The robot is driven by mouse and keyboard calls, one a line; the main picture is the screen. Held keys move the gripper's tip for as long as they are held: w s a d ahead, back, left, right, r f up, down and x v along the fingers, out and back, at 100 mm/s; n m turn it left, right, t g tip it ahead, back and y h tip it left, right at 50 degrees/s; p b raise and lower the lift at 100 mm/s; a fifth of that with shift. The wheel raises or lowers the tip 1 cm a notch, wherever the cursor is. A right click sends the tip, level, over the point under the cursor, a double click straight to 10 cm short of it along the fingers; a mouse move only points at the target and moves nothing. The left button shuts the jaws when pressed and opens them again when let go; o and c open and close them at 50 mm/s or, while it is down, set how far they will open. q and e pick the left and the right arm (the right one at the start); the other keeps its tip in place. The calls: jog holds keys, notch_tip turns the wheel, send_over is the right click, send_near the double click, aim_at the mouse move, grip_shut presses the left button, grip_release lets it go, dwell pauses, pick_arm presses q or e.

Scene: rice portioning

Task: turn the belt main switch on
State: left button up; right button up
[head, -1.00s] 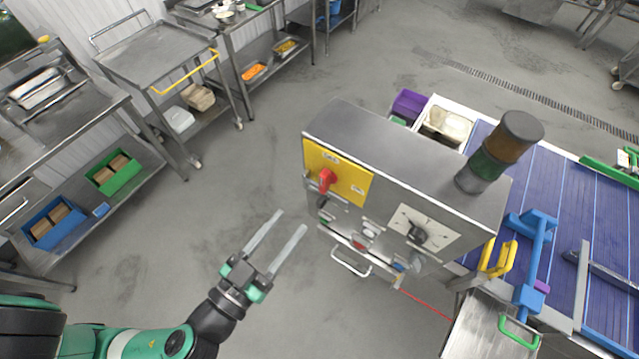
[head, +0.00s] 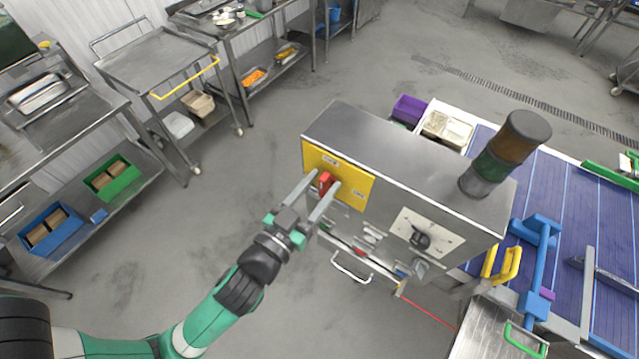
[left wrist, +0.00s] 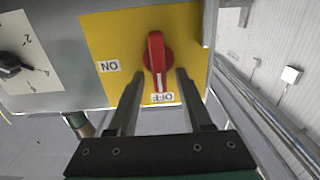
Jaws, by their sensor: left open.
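The belt main switch is a red rotary knob (head: 325,181) on a yellow plate (head: 350,190) on the front of the steel control box (head: 400,165). In the left wrist view the knob (left wrist: 157,55) has its white mark toward the OFF label (left wrist: 162,98); the ON label (left wrist: 109,66) is to its left. My left gripper (head: 325,180) is open, its two fingers at either side of the knob. In the left wrist view the fingertips (left wrist: 160,76) reach the knob's lower part; contact cannot be told. My right gripper is not in view.
A black selector (head: 420,240) on a white plate is on the box's right part. A signal tower (head: 505,150) stands on the box. The blue conveyor belt (head: 585,240) is at the right. A metal handle (head: 350,270) sticks out below the box. Floor to the left is clear.

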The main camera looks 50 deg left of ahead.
pick_arm(q)
jog(key=shift+c, duration=0.2)
grip_shut()
jog(key=shift+d+m, duration=0.1)
jog(key=shift+m, duration=0.2)
jog(key=m, duration=0.1)
jog(key=m+p, duration=0.1)
jog(key=m, duration=0.1)
jog(key=shift+d, duration=0.25)
jog(key=m, duration=0.2)
jog(key=m+p, duration=0.1)
jog(key=m, duration=0.1)
jog(key=m+p, duration=0.1)
jog(key=shift+w+d+f+m, duration=0.15)
jog(key=shift+d+f+m, duration=0.15)
jog(key=shift+m, duration=0.1)
jog(key=shift+w+d+f+m+p, duration=0.15)
jog(key=shift+m+p, duration=0.3)
jog(key=shift+m, duration=0.95)
jog(key=shift+s+f+m+p, duration=0.1)
jog(key=shift+f+m+p, duration=0.3)
jog(key=shift+m, duration=1)
jog(key=shift+w+d+f+m+p, duration=0.1)
jog(key=shift+m+p, duration=0.45)
jog(key=shift+m, duration=0.85)
